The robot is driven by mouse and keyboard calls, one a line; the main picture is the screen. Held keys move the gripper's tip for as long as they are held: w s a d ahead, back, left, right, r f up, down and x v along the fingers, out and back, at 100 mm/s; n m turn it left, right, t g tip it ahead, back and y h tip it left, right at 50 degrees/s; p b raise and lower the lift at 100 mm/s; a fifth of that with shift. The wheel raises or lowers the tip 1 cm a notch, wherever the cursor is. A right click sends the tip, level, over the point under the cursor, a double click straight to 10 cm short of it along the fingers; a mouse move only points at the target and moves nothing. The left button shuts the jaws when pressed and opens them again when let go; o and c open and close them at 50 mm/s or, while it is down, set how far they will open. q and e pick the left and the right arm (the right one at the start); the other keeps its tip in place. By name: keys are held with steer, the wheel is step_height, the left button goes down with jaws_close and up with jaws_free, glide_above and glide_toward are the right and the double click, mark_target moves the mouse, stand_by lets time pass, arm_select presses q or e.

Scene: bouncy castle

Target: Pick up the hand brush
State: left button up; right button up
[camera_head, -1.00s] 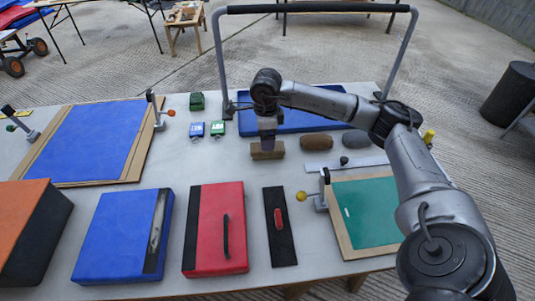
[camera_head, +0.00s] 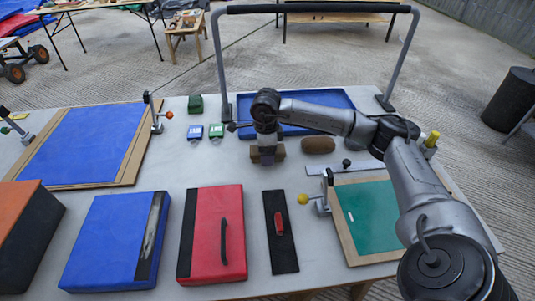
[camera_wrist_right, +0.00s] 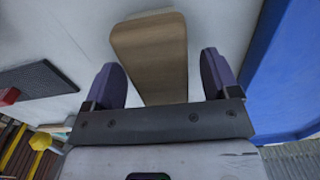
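A brown wooden block, which looks like the hand brush (camera_head: 280,151), lies on the grey table below the tall frame. My right gripper (camera_head: 267,154) hangs over it, pointing down. In the right wrist view the block's smooth wooden top (camera_wrist_right: 151,60) extends between the two dark fingers of the right gripper (camera_wrist_right: 162,78). The fingers are apart, with a narrow gap on each side of the wood. Whether the fingertips reach down beside it, I cannot tell. My left gripper is not in view.
A brown rounded object (camera_head: 318,145) lies just right of the block. A blue tray (camera_head: 335,97) is behind, under the metal frame (camera_head: 220,60). Small blue (camera_head: 195,131) and green (camera_head: 216,130) items stand left. A red case (camera_head: 212,235) and black panel (camera_head: 280,240) lie in front.

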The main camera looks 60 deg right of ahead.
steer(key=c, duration=1)
steer(key=shift+r, duration=0.1)
steer(key=shift+r, duration=0.2)
steer(key=r+p, duration=0.1)
steer(key=r, duration=0.2)
steer(key=r+p, duration=0.1)
steer(key=shift+s+d+r+p, duration=0.15)
steer(key=shift+s+p, duration=0.2)
steer(key=shift+s, duration=0.05)
steer(key=s+r, duration=0.2)
steer(key=s, duration=0.1)
steer(key=s+d+r+p, duration=0.1)
steer(key=s+r, duration=0.1)
steer(key=s, duration=0.2)
steer(key=s+r+p, duration=0.1)
steer(key=s+r, duration=0.1)
steer(key=s, duration=0.1)
steer(key=shift+s+d, duration=0.2)
steer(key=shift+s, duration=0.15)
